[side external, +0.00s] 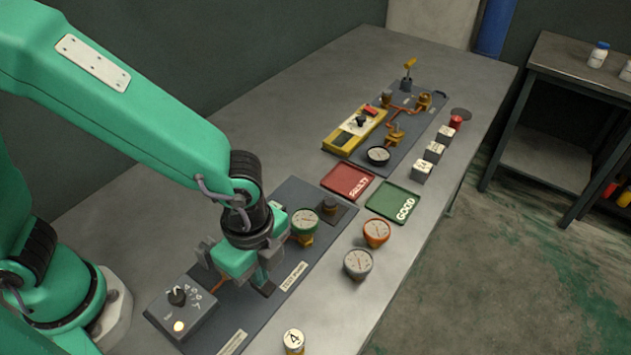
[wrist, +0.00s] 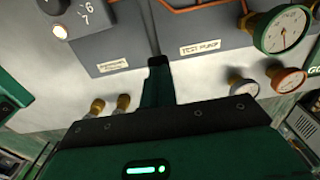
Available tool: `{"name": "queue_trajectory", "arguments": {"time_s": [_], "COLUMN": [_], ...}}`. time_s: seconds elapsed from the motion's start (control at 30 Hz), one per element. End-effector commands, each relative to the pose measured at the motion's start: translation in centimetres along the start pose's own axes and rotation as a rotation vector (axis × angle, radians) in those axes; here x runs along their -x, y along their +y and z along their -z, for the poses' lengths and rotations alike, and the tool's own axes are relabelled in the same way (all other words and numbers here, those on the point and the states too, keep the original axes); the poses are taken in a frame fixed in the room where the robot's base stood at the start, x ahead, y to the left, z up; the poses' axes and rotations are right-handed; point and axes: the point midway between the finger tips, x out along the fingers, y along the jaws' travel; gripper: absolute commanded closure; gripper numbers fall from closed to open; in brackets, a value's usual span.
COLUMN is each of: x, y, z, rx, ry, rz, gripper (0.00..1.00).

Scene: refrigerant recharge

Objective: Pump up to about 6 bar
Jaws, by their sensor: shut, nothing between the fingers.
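The test pump panel (side external: 237,313) is a dark grey plate with a "TEST PUMP" label (wrist: 200,48). At its near left end is a grey box with a black numbered dial (side external: 178,297) and a lit round lamp (side external: 179,326); the lamp also shows in the wrist view (wrist: 60,32). A green-rimmed gauge (side external: 304,222) stands toward the far end and shows in the wrist view (wrist: 282,30); its reading is too small to tell. My gripper (side external: 265,288) is shut and empty, low over the panel between box and gauge. Its fingers (wrist: 158,62) point at the panel.
An orange gauge (side external: 376,230) and a grey gauge (side external: 357,263) stand right of the panel. Red (side external: 335,190) and green "GOOD" (side external: 385,205) trays lie beyond. A second panel (side external: 415,135) is farther back. A white-topped piece marked 4 (side external: 293,340) stands in front.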

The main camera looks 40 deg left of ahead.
Motion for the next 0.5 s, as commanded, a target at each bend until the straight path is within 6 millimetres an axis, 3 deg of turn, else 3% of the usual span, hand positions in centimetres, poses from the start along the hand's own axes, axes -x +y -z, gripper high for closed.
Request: {"name": "queue_trajectory", "arguments": {"time_s": [0.5], "x": [3.9], "y": [0.0], "z": [0.0], "rx": [-0.001], "ry": [0.002], "rz": [0.002], "gripper": [1.00]}}
